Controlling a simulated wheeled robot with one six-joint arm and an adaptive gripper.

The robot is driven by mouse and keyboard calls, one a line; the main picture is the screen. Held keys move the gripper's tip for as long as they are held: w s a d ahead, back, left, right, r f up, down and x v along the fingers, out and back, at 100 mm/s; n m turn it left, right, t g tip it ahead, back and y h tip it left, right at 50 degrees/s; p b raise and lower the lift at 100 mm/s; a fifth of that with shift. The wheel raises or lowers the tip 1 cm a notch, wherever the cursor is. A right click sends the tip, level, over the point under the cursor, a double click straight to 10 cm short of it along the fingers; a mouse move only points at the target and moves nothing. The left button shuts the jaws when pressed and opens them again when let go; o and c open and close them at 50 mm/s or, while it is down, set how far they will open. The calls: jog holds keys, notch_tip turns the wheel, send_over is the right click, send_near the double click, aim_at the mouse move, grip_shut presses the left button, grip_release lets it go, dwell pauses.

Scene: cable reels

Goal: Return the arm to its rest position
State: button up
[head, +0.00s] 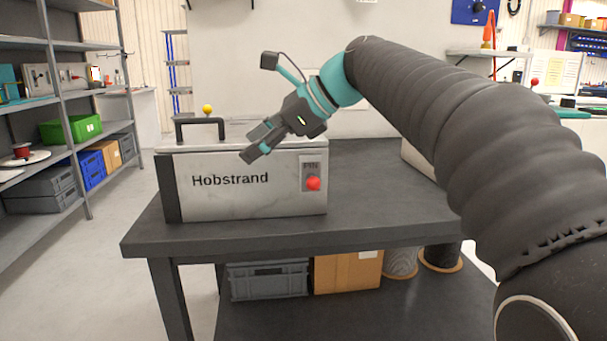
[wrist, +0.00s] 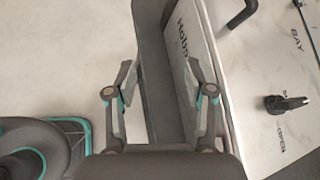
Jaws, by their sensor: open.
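My arm (head: 440,100) reaches in from the right of the head view, and its dark sleeve fills much of that side. My gripper (head: 256,143) is in front of the upper part of the white Hobstrand box (head: 230,200), pointing down and to the left. Its fingers are apart with nothing between them. I cannot tell from the head view how far the gripper is from the box.
The box stands on a dark table (head: 370,215) with a black handle (head: 200,122) and red knob (head: 313,183). A black switch (wrist: 287,103) shows on its top. Below are a grey crate (head: 268,281) and cardboard box (head: 347,273). Shelving (head: 75,130) stands left; floor between is clear.

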jog(key=s+d+f+n+t+h, duration=0.1)
jog(key=s+d+f+n+h, duration=0.4)
jog(key=s+d+f+n, duration=0.3)
jog(key=s+d+f+n+t+h, duration=0.2)
jog(key=s+d+f+n+h, duration=0.3)
jog(key=s+d+f, duration=1)
notch_tip(320, 180, down, 6)
jog(key=n, duration=0.3)
jog(key=shift+s+d+n, duration=0.3)
jog(key=shift+d+n, duration=0.05)
jog(key=shift+n, duration=0.05)
